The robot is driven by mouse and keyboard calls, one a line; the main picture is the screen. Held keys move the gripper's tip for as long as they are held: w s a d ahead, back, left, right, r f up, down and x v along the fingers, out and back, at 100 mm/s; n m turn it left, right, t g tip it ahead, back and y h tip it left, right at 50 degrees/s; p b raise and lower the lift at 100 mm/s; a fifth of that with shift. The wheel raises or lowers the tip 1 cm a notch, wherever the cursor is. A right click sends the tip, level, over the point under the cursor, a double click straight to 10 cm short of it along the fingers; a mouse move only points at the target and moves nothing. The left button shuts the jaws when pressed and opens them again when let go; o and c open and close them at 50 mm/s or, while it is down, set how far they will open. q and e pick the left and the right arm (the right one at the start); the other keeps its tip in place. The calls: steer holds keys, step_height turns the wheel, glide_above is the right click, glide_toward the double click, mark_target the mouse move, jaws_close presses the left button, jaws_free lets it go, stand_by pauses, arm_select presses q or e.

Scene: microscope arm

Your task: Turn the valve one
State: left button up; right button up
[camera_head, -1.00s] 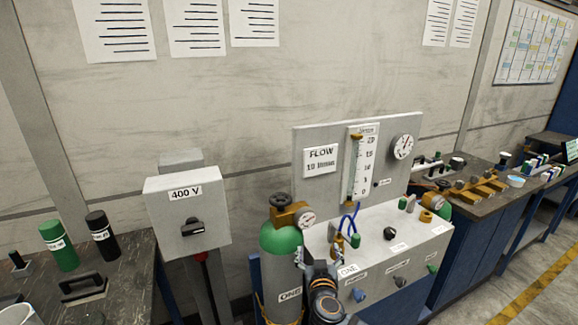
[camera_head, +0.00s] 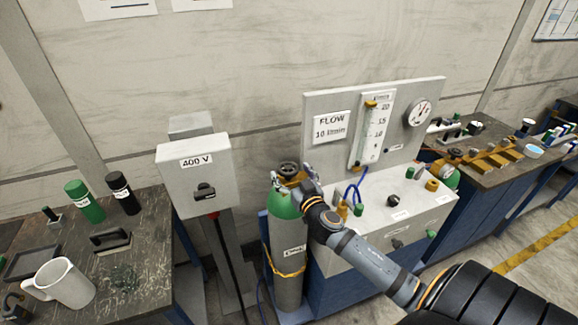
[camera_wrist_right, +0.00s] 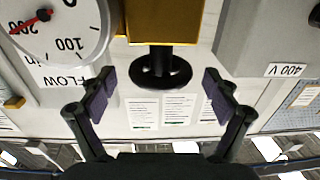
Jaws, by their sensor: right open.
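The valve is a black handwheel (camera_head: 289,168) on the brass fitting (camera_head: 287,181) atop the green-shouldered grey gas cylinder (camera_head: 288,252). The cylinder bears a label, too small to read surely. In the right wrist view, which is upside down, the handwheel (camera_wrist_right: 160,70) sits against the brass body (camera_wrist_right: 163,20). My right gripper (camera_wrist_right: 160,92) is open, with one finger on each side of the wheel and visible gaps to it. In the head view my right gripper (camera_head: 305,182) is beside the fitting and partly hides it. My left gripper is not in view.
A round gauge (camera_wrist_right: 55,28) is close to one finger in the wrist view. The grey 400 V box (camera_head: 195,175) stands left of the cylinder. A flow panel (camera_head: 345,130) and a white bench top (camera_head: 380,195) are at the right. A dark table (camera_head: 130,265) holds a mug (camera_head: 68,283).

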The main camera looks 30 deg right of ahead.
steer(key=shift+w+d+r, duration=0.1)
steer(key=shift+w+r, duration=0.05)
steer(key=shift+w, duration=0.6)
steer(key=c, duration=1.1)
steer(key=m+h+b, duration=0.1)
steer(key=h+b, duration=0.1)
steer(key=m+g+h+b, duration=0.1)
steer(key=m+h+b, duration=0.1)
steer(key=b, duration=0.1)
steer(key=shift+w+f, duration=0.1)
steer(key=shift+f, duration=0.3)
steer(key=shift+c, duration=0.3)
steer(key=shift+r+g+h, duration=0.15)
steer(key=shift+g+h, duration=0.15)
steer(key=shift+h, duration=0.1)
steer(key=shift+r, duration=0.1)
